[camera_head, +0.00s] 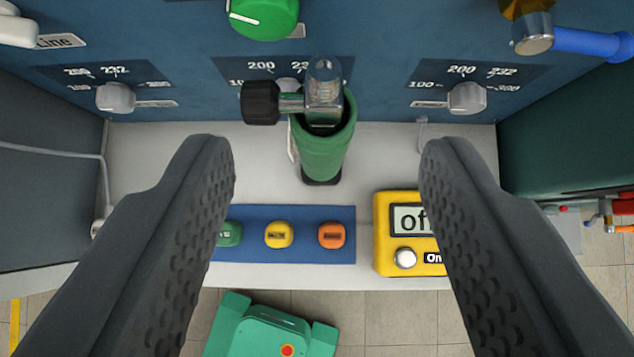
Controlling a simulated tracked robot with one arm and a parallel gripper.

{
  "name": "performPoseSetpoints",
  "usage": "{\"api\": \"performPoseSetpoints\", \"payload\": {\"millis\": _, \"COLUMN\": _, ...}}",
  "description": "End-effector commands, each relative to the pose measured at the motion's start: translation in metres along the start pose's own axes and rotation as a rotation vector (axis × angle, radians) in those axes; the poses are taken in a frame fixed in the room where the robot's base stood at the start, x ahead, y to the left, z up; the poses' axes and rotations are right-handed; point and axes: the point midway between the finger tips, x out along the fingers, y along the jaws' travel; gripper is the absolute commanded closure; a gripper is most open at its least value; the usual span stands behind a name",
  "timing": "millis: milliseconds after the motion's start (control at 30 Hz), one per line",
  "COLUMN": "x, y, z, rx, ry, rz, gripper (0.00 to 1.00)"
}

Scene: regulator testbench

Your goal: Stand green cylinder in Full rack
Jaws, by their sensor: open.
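The green cylinder (324,153) stands upright on the grey bench shelf (385,150), close to the blue panel. It has a metal valve top (325,88) and a black knob (260,102) pointing left. My gripper (325,160) is open, with one dark textured finger on each side of the picture. The cylinder shows between the fingers, apart from both. I cannot identify a Full rack in this view.
A blue strip (300,250) with green, yellow and orange buttons lies at the shelf's front. A yellow meter (385,235) sits right of it, partly behind my right finger. The blue panel (200,60) with knobs stands behind. A teal device (270,330) is below the front edge.

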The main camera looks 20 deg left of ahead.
Motion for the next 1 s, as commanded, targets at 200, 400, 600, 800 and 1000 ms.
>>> {"api": "performPoseSetpoints", "payload": {"millis": 200, "x": 0.016, "y": 0.002, "z": 0.006, "rx": -0.005, "ry": -0.016, "rz": -0.013, "gripper": 0.51}}
{"api": "performPoseSetpoints", "payload": {"millis": 400, "x": 0.043, "y": 0.001, "z": 0.007, "rx": -0.003, "ry": -0.018, "rz": -0.013, "gripper": 0.51}}
{"api": "performPoseSetpoints", "payload": {"millis": 600, "x": 0.076, "y": 0.001, "z": 0.007, "rx": -0.004, "ry": -0.016, "rz": -0.012, "gripper": 0.51}}
{"api": "performPoseSetpoints", "payload": {"millis": 800, "x": 0.095, "y": 0.0, "z": 0.007, "rx": -0.005, "ry": -0.016, "rz": -0.012, "gripper": 0.51}}
{"api": "performPoseSetpoints", "payload": {"millis": 1000, "x": 0.105, "y": -0.001, "z": 0.008, "rx": -0.005, "ry": -0.017, "rz": -0.013, "gripper": 0.51}}
